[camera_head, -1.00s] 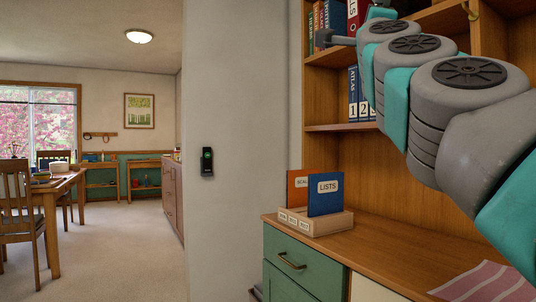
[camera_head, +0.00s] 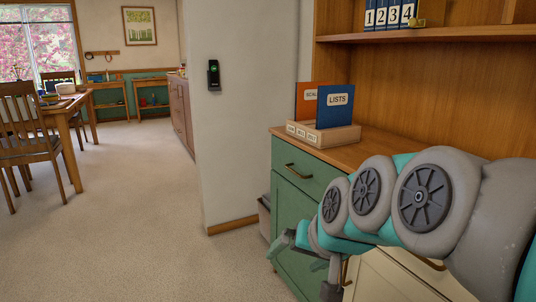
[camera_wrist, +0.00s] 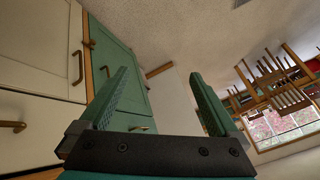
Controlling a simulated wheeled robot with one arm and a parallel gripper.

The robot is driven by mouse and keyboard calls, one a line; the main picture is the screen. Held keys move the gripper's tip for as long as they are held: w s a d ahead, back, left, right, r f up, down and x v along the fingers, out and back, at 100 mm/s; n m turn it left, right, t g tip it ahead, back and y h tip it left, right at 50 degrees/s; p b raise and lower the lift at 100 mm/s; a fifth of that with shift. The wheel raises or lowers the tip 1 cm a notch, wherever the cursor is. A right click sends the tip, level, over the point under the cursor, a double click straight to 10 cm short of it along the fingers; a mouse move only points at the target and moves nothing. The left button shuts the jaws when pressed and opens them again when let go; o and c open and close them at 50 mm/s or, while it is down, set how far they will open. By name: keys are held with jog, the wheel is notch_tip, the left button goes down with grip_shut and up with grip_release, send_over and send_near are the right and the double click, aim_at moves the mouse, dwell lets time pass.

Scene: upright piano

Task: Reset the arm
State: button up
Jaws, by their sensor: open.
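My gripper (camera_head: 299,268) hangs low in front of the green cabinet (camera_head: 297,226), at the end of my grey and teal arm. In the wrist view my gripper (camera_wrist: 158,76) has its two green fingers spread wide apart with nothing between them. My arm crosses the lower right of the head view and covers part of the desk front and the cream drawers. In the wrist view the green door (camera_wrist: 112,55) and cream fronts (camera_wrist: 40,45) lie at the left, and the picture is tilted.
A wooden holder (camera_head: 325,136) with orange and blue cards stands on the desk top (camera_head: 375,148). Numbered blue binders (camera_head: 389,15) sit on the shelf above. A grey bin (camera_head: 264,216) stands beside the cabinet. Open carpet (camera_head: 130,220) stretches left toward a table and chairs.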

jog(key=s+d+f+g+h, duration=0.1)
jog(key=s+d+f+g, duration=0.1)
jog(key=s+f, duration=0.3)
jog(key=s+d+f+n+g+h, duration=0.1)
jog(key=s+d+f+g, duration=0.2)
jog(key=s, duration=0.7)
jog(key=s+d+f+g+h, duration=0.1)
jog(key=s+d+f+g, duration=0.2)
jog(key=s+f, duration=0.4)
jog(key=shift+s+d+h, duration=0.3)
jog(key=shift+s+d, duration=0.25)
jog(key=shift+d, duration=0.35)
